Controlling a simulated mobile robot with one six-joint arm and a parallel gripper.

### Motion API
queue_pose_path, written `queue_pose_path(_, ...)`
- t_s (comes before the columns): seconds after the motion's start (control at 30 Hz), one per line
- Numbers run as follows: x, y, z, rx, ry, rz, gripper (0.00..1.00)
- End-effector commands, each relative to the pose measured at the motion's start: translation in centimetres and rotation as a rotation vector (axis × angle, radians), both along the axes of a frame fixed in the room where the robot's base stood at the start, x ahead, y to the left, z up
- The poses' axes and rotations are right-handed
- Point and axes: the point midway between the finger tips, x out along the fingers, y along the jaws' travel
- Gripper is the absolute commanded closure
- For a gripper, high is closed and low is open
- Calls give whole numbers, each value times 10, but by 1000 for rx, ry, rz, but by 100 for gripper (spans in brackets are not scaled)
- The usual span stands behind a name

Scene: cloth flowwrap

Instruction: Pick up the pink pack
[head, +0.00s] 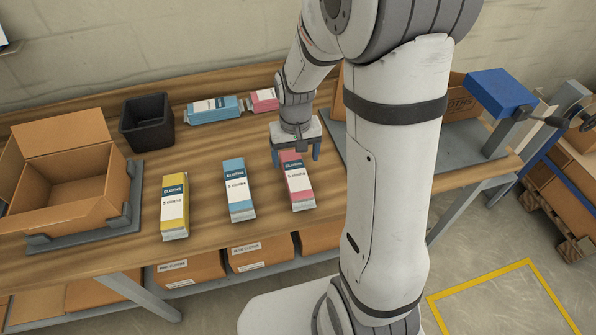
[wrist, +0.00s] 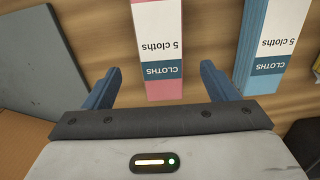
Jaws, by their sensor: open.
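A pink pack (head: 297,181) with a white label and a dark "CLOTHS" band lies on the wooden table, at the right end of a front row of packs. My gripper (head: 296,155) is open over its far end, one blue finger on each side. In the wrist view the pink pack (wrist: 157,45) runs up the picture, and its near end shows between the open fingers of my gripper (wrist: 160,70). I cannot tell how far the fingertips are above the table. A second pink pack (head: 262,100) lies at the back, partly hidden by my arm.
A blue pack (head: 239,190) lies left of the pink one, also in the wrist view (wrist: 273,45). A yellow pack (head: 174,205) lies further left. Another blue pack (head: 213,108), a black bin (head: 147,123) and an open carton (head: 73,190) stand behind and left. A grey plate (wrist: 38,60) is opposite.

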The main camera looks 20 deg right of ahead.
Motion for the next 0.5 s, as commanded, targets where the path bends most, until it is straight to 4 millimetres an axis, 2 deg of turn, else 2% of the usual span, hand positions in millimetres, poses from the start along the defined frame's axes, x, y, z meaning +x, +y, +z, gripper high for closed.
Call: queue_pose_path(0.5,-7,2,-65,0,3,1,20)
